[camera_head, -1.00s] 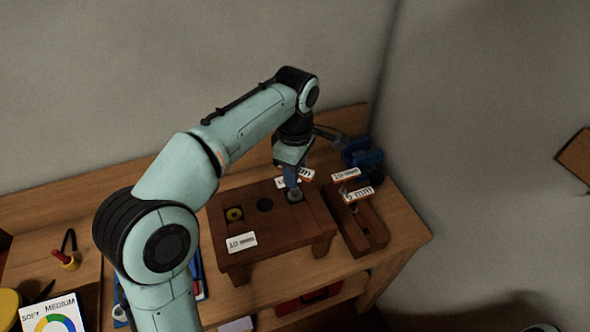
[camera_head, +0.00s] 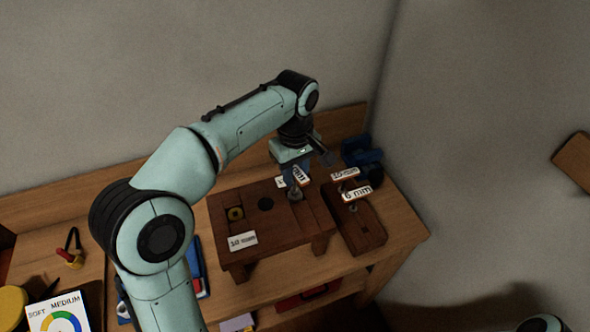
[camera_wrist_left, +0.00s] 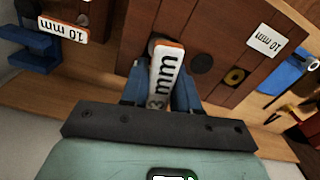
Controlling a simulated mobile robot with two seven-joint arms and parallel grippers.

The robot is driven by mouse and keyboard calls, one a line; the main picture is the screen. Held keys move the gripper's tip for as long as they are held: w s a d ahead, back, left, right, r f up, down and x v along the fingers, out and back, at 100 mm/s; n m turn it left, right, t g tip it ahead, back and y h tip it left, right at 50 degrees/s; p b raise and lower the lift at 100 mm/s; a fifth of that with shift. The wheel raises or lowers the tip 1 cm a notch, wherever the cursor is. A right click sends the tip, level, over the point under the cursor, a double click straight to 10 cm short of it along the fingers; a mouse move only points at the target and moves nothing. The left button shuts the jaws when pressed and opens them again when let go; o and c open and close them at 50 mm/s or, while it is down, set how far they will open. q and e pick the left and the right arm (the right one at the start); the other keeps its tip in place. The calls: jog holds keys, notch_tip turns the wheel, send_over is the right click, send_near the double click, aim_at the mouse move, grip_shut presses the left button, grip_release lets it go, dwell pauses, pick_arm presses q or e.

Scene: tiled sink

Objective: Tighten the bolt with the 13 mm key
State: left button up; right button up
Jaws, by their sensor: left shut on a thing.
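My left gripper (camera_head: 293,176) points down over the right part of the dark wooden block (camera_head: 268,239). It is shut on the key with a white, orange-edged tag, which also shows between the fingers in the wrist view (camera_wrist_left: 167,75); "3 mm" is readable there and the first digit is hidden. The key is upright and its grey lower end (camera_head: 295,194) meets the block's top at the right-hand position. The bolt under it is hidden, so I cannot tell how deep the key sits. My right gripper is out of view.
The block also has a dark round hole (camera_head: 265,204), a yellow ring (camera_head: 236,213) and a "10 mm" label (camera_head: 242,240). A wooden rack (camera_head: 368,234) with "10 mm" (camera_head: 345,173) and "6 mm" (camera_head: 357,193) keys stands close right. A blue vise-like tool (camera_head: 362,158) is behind.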

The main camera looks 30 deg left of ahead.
pick_arm(q)
jog(key=m, duration=0.3)
jog(key=shift+r+p, duration=0.15)
jog(key=shift+p, duration=0.25)
jog(key=m, duration=0.3)
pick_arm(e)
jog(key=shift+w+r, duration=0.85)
pick_arm(q)
jog(key=o, duration=1)
jog(key=shift+c, duration=0.2)
